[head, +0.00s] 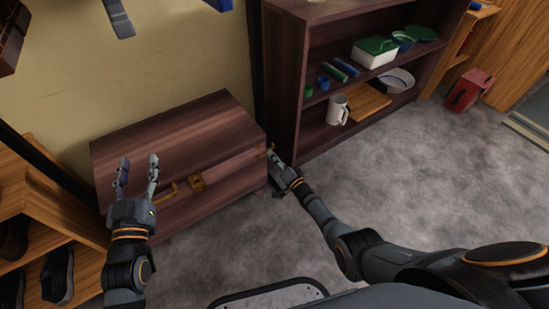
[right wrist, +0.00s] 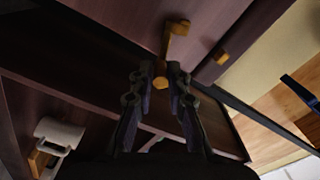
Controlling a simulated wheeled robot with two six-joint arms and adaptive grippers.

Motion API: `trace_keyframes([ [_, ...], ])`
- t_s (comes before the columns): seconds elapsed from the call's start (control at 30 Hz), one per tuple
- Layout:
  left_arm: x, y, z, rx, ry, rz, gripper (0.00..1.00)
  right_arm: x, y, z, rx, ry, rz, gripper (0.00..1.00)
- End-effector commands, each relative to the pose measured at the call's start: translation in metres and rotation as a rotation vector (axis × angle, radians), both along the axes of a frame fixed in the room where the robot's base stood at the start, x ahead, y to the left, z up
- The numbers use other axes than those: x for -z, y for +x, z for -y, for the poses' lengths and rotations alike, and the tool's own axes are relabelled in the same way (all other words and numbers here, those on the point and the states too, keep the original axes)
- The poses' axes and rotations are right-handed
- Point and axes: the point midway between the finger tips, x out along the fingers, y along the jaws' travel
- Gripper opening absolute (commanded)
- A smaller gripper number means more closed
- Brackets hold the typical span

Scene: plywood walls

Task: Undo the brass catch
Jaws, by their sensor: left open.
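A dark wooden chest (head: 220,125) stands against the wall in the head view. A brass catch (head: 264,151) shows at its right end, beside my right gripper (head: 272,162). In the right wrist view the catch (right wrist: 177,38) has an upright arm, and its knob (right wrist: 160,83) sits between my right fingertips, which are drawn close around it. A separate brass piece (right wrist: 221,57) is to the right. Another brass fitting (head: 196,181) and a brass handle (head: 167,190) are on the chest's front. My left gripper (head: 138,175) is open and empty before the chest's left part.
A dark shelf unit (head: 300,75) with a white mug (head: 338,110), a green-lidded box (head: 375,52) and bowls stands close to the chest's right. A shoe rack (head: 40,200) is at the left. A red bin (head: 468,90) is far right. The grey floor (head: 400,170) between is clear.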

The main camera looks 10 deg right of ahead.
Motion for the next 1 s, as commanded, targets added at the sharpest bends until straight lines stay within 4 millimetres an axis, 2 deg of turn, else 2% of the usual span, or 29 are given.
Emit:
trace_keyframes([
  [0.03, 0.0, 0.0, 0.0, 0.0, 0.0, 0.0, 0.49, 0.001, -0.001, 0.0, 0.001, -0.001, -0.003, 0.25],
  [0.13, 0.0, 0.0, 0.0, 0.0, 0.0, 0.0, 0.49, 0.001, 0.0, 0.0, 0.0, -0.001, -0.002, 0.37],
  [0.43, 0.003, -0.001, 0.0, 0.002, 0.004, -0.007, 0.49, 0.0, -0.001, 0.0, 0.0, -0.001, 0.0, 0.37],
  [0.57, 0.003, -0.001, 0.0, 0.002, 0.003, -0.006, 0.49, 0.001, -0.01, 0.003, 0.0, -0.001, 0.0, 0.37],
  [0.67, 0.002, -0.001, 0.0, 0.001, 0.001, -0.005, 0.49, 0.001, -0.024, 0.008, 0.001, -0.002, 0.0, 0.37],
  [0.9, 0.002, 0.0, 0.0, 0.001, 0.001, -0.004, 0.49, 0.002, -0.078, 0.028, 0.0, -0.004, -0.002, 0.37],
  [1.0, 0.002, 0.0, 0.0, 0.001, 0.001, -0.004, 0.49, 0.001, -0.095, 0.034, -0.001, -0.002, -0.002, 0.37],
])
